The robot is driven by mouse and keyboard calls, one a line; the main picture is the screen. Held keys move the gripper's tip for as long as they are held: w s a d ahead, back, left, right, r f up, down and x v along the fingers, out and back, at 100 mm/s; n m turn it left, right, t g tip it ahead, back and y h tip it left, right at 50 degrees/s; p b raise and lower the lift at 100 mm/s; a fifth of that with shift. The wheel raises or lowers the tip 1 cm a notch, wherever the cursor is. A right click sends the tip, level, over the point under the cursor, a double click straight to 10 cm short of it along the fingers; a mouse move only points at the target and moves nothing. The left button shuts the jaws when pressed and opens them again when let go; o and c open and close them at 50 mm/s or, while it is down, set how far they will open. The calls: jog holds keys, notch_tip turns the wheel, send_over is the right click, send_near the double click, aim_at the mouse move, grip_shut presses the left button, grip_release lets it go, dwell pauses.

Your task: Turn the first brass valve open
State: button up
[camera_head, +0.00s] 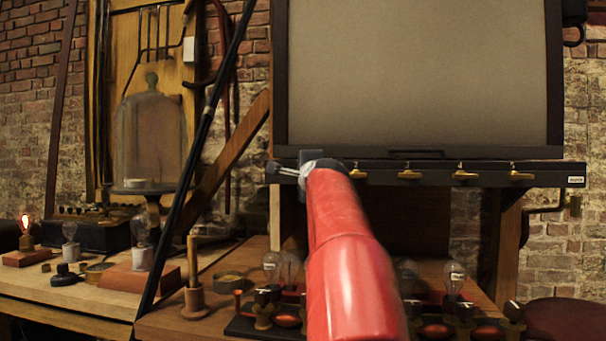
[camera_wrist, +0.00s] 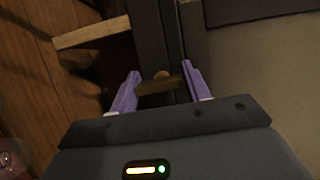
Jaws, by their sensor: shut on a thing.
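A dark rail (camera_head: 400,180) under the large grey panel carries several small brass valves. Three of them (camera_head: 409,174) (camera_head: 463,174) (camera_head: 519,175) show clear of my arm, and another (camera_head: 357,173) shows just right of it. My gripper (camera_head: 290,170) is at the rail's left end, where it and the red arm hide what is behind. In the wrist view a brass valve handle (camera_wrist: 158,87) lies crosswise between the purple fingers of my gripper (camera_wrist: 160,70). The fingers are shut on its ends.
Bulbs (camera_head: 454,277) and small fittings stand on the bench below the rail. A glass bell jar (camera_head: 150,135) stands at the left. The grey panel (camera_head: 420,70) rises directly above the rail.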

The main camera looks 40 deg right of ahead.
jog(key=o, duration=1)
jog(key=shift+c, duration=0.2)
jog(key=b+v, duration=0.2)
jog(key=v, duration=0.5)
jog(key=shift+s+a, duration=0.2)
jog(key=shift+s, duration=0.15)
